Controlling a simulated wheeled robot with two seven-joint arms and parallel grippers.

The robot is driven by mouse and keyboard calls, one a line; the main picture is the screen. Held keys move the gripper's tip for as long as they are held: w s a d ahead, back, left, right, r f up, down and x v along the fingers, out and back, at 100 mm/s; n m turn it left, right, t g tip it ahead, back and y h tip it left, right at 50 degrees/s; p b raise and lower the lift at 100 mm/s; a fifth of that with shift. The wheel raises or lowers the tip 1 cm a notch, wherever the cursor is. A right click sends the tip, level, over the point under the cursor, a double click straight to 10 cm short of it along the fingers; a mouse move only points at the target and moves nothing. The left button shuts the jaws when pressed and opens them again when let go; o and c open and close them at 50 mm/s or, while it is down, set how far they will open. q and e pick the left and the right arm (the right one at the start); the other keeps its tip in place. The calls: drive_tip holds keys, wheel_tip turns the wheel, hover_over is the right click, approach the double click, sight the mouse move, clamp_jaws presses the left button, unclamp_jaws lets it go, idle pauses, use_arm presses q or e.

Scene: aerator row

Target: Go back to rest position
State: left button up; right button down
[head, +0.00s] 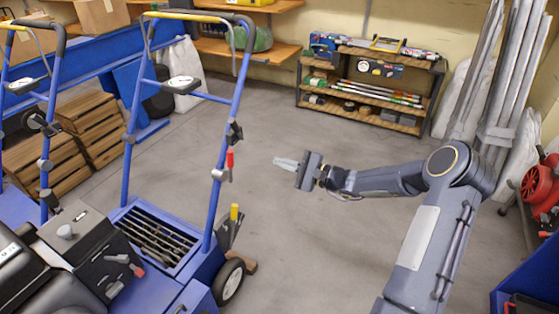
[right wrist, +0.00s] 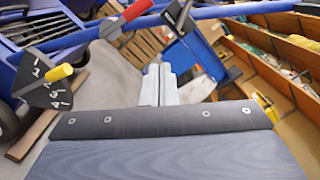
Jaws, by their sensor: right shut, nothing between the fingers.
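My right gripper (head: 284,163) is stretched out over the open floor in the middle of the head view. Its fingers are shut together with nothing between them, and the right wrist view shows the same closed fingers (right wrist: 158,85). The gripper is apart from the blue aerator (head: 150,240), just to the right of its handle frame. A red-handled lever (head: 229,159) on that frame is a short way left of the fingertips. My left gripper does not show.
A yellow-tipped lever (head: 234,212) and a black wheel (head: 229,281) are at the aerator's right side. A wooden shelf unit (head: 375,102) stands against the back wall. Wooden crates (head: 90,125) are at the left. A red machine (head: 540,188) is at the right edge. The central floor is clear.

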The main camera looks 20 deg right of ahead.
drive_tip(key=shift+a+r, duration=0.1)
drive_tip(key=s+a+r+n+g, duration=0.7)
drive_tip(key=s+a+n+g, duration=0.15)
drive_tip(key=s+a, duration=0.45)
drive_tip(key=s+d+f+n+h, duration=0.15)
drive_tip(key=s+n+h, duration=0.25)
drive_tip(key=s, duration=0.8)
drive_tip(key=s+d+n+h, duration=0.2)
drive_tip(key=s+n+h, duration=0.15)
drive_tip(key=s, duration=0.85)
wheel_tip(320, 180, up, 34)
drive_tip(key=p, duration=3.4)
drive_tip(key=shift+w+d+f, duration=0.15)
drive_tip(key=shift+w, duration=0.25)
